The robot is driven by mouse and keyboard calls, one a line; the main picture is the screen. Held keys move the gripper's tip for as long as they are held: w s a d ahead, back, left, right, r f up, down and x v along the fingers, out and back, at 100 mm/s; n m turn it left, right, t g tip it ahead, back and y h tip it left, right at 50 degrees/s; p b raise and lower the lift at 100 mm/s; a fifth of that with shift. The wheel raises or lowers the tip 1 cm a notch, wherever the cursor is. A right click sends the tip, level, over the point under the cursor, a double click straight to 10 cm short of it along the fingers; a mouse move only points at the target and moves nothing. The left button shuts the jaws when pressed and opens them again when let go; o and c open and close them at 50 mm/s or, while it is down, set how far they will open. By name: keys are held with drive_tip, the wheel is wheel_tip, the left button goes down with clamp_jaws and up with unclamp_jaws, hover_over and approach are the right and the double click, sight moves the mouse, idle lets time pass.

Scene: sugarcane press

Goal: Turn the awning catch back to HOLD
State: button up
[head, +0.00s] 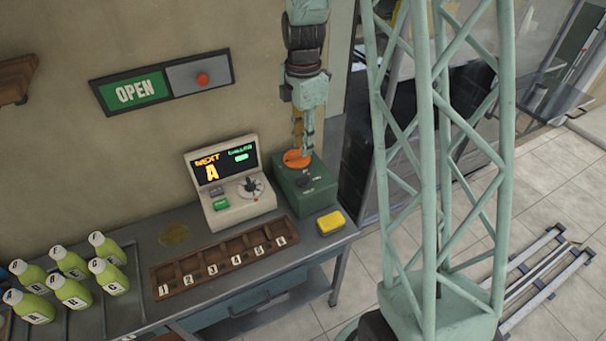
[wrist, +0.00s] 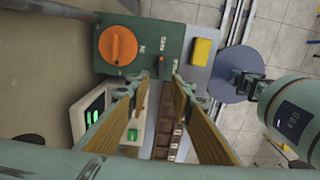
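A green box (head: 319,195) stands on the counter beside the console, with an orange dial (head: 297,158) on top and a small dark lever (head: 304,181) in front of it. I take the lever for the awning catch; its labels are too small to read. In the wrist view the box (wrist: 185,12), dial (wrist: 118,45) and lever (wrist: 163,67) lie ahead of my gripper (wrist: 161,78). The gripper is open and empty, its two fingertips apart on either side of the lever in the picture. In the head view my gripper (head: 307,150) points down over the box; contact cannot be told.
A console (head: 232,190) reading NEXT A stands left of the box. A yellow block (head: 331,222) lies to the right.

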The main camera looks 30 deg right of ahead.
sight(303, 176)
drive_tip(key=shift+f, duration=0.15)
idle(0.3)
drive_tip(key=shift+f, duration=6.75)
drive_tip(key=shift+c, duration=0.2)
clamp_jaws()
